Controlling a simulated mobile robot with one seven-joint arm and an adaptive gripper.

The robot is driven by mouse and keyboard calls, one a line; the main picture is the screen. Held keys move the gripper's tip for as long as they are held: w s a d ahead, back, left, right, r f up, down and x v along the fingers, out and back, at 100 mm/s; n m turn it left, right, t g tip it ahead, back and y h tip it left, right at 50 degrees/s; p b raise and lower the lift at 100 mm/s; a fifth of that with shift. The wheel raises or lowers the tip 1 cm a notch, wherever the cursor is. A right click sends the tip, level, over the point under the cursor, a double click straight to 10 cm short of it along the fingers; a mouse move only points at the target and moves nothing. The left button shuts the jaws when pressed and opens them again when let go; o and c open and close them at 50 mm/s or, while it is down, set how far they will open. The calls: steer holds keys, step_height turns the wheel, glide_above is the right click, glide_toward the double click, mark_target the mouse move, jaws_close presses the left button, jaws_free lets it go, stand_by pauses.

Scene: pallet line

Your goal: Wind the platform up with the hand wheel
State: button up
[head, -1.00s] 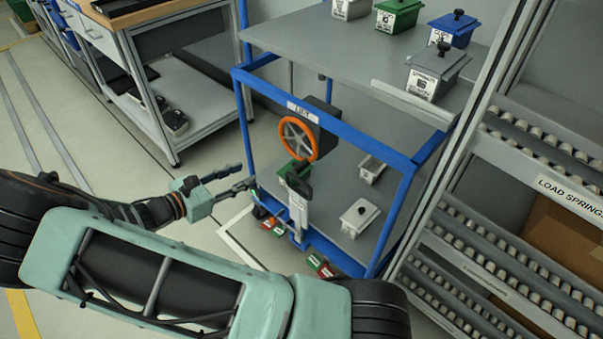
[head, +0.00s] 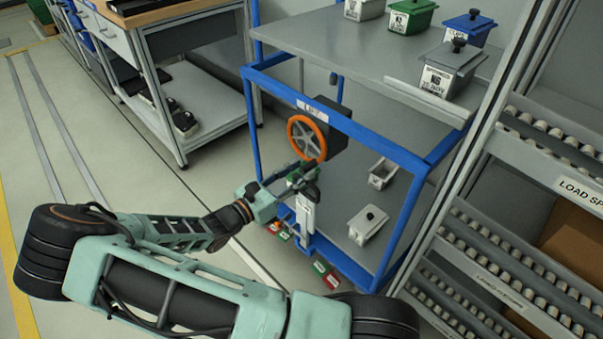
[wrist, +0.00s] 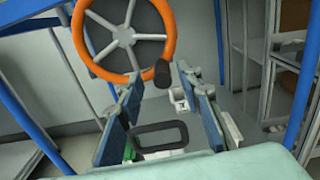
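The orange-rimmed hand wheel (head: 293,143) with grey spokes is on a dark housing under the LIFT label of a blue frame. It fills the top of the wrist view (wrist: 172,50). Its dark knob (wrist: 162,73) sticks out at the rim's lower right. My gripper (head: 305,177) is open just below the wheel. In the wrist view its fingers (wrist: 158,82) stand apart, with the knob beyond and between their tips; I see no contact. A grey deck (head: 330,50) bearing lidded boxes is above the wheel, and a grey shelf (head: 345,205) is below. I cannot tell which is the platform.
A white post (head: 305,213) with a black handle stands close below my gripper; a black loop (wrist: 160,137) shows between the fingers. Blue frame uprights (head: 397,225) flank the wheel. A roller rack (head: 500,260) stands at right, a workbench (head: 180,60) at left. Floor at left is clear.

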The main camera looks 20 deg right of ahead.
steer(key=shift+w+d, duration=0.15)
steer(key=shift+d, duration=0.35)
steer(key=c, duration=0.8)
steer(key=shift+w, duration=0.1)
jaws_close()
steer(key=shift+a, duration=0.1)
